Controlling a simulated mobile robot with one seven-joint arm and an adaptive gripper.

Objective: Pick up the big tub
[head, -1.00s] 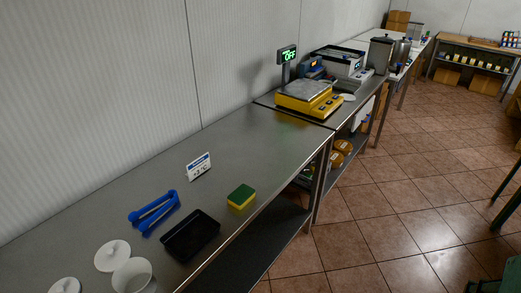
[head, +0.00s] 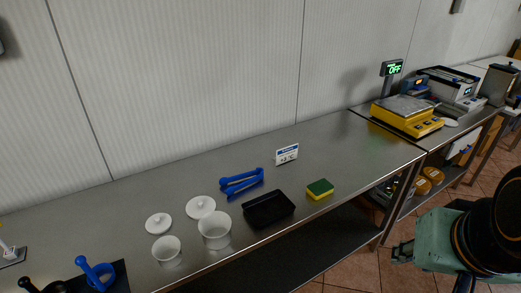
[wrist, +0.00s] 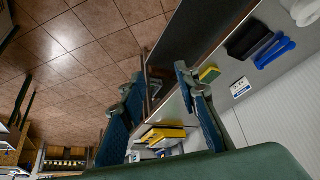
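The big tub (head: 215,231) is a white, round, open container on the steel counter in the head view. A smaller white tub (head: 167,250) stands left of it. Two white lids with knobs lie behind them, a larger lid (head: 201,207) and a smaller lid (head: 158,224). My gripper (head: 402,252) is at the right of the head view, in front of the counter and well away from the tubs. In the wrist view my gripper (wrist: 159,76) has its fingers wide apart with nothing between them. A white tub edge (wrist: 304,10) shows at the top right there.
A sponge (head: 320,189) and price sign (head: 287,154) are farther right. A blue-handled tool (head: 96,274) stands at the front left. A yellow scale (head: 407,117) stands on the far counter.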

